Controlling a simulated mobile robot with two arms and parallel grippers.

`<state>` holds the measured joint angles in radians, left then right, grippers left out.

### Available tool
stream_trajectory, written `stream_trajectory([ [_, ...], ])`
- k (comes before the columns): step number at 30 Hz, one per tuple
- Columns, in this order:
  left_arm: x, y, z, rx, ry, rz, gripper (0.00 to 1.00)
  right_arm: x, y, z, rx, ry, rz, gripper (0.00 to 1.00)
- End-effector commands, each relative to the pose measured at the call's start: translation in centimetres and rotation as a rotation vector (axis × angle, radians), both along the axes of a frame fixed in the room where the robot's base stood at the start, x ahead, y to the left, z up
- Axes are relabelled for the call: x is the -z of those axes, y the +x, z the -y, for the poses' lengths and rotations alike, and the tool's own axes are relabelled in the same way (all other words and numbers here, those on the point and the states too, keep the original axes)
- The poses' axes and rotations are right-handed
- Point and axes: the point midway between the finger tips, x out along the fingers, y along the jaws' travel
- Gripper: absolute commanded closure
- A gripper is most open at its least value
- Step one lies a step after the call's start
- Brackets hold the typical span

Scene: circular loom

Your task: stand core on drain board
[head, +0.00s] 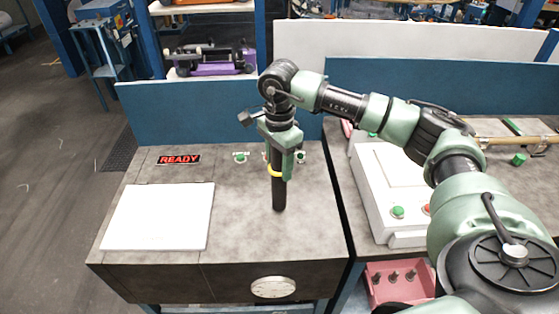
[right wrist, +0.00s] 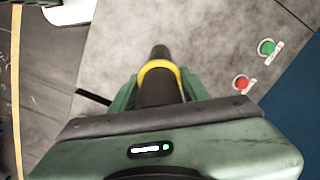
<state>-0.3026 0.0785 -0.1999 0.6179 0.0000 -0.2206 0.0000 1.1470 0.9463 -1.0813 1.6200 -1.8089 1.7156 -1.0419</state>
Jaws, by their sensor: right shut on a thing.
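The core (head: 279,193) is a dark cylinder with a yellow band. My right gripper (head: 279,160) is shut around it near the band and holds it upright, lower end down, over the grey worktop. I cannot tell whether that end touches the top. In the right wrist view the core (right wrist: 160,87) shows between the green fingers, its end pointing away. The drain board appears to be the flat white board (head: 158,216) on the left of the worktop, bare and apart from the core. My left gripper is out of view.
A red READY sign (head: 179,159) lies behind the white board. Green and red buttons (right wrist: 266,47) sit at the worktop's rear. A dial (head: 274,287) is on its front face. A white machine box (head: 385,190) stands to the right. A blue panel (head: 185,112) closes the back.

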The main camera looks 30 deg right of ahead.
Motion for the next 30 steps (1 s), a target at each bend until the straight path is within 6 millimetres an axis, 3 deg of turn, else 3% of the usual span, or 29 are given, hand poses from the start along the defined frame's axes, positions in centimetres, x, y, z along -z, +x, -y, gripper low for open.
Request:
stream_trajectory([
  [28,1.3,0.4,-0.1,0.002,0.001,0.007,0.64,1.8,0.0,0.0,-0.001,0.0,0.001,1.0],
  [29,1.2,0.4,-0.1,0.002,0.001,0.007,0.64,1.7,0.0,0.0,-0.001,0.0,0.002,0.49],
  [30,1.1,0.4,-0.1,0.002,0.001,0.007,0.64,1.7,0.0,0.0,-0.001,0.0,0.001,0.38],
])
